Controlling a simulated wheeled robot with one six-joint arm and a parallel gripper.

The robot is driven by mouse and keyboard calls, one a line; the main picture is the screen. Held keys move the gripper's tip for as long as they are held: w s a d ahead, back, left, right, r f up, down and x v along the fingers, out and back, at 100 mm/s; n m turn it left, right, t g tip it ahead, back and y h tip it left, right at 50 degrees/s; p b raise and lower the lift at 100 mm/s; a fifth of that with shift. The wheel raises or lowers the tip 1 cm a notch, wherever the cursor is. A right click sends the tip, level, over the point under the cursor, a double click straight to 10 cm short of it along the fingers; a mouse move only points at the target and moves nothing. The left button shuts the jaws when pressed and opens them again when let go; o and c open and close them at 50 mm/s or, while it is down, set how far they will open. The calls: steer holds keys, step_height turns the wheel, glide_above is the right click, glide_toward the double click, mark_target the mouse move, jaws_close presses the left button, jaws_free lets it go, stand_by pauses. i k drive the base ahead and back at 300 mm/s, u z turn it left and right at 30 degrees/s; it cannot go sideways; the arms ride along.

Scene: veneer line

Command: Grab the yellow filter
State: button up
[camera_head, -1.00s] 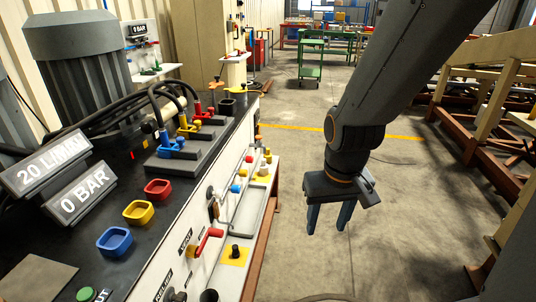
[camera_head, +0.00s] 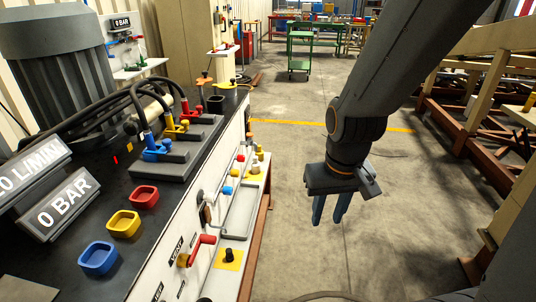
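No yellow thing is clearly marked as the filter. Yellow candidates are a small yellow knob-like part (camera_head: 234,172) on the bench's side, a yellow square tray (camera_head: 123,223) on the black bench top, and a yellow lever valve (camera_head: 174,130) between a red and a blue one. Pale cylinders (camera_head: 257,163) stand on a yellow patch on the side shelf. My gripper (camera_head: 329,208) hangs over the floor right of the bench, fingers pointing down with a gap between them. It is open, empty and apart from all these things.
The bench top (camera_head: 180,205) also holds a red tray (camera_head: 144,196) and a blue tray (camera_head: 98,258). A red-handled crank (camera_head: 202,245) sticks out from the bench side. Wooden and metal frames (camera_head: 480,120) stand at right. A green cart (camera_head: 300,52) is far back. The middle floor is clear.

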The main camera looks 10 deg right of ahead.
mark_target(260, 153)
steer(key=z, duration=0.85)
steer(key=i, duration=1.4)
steer(key=z, duration=0.45)
steer(key=i, duration=1.45)
steer(key=u, duration=1.3)
steer(key=i, duration=0.9)
steer(key=u, duration=0.85)
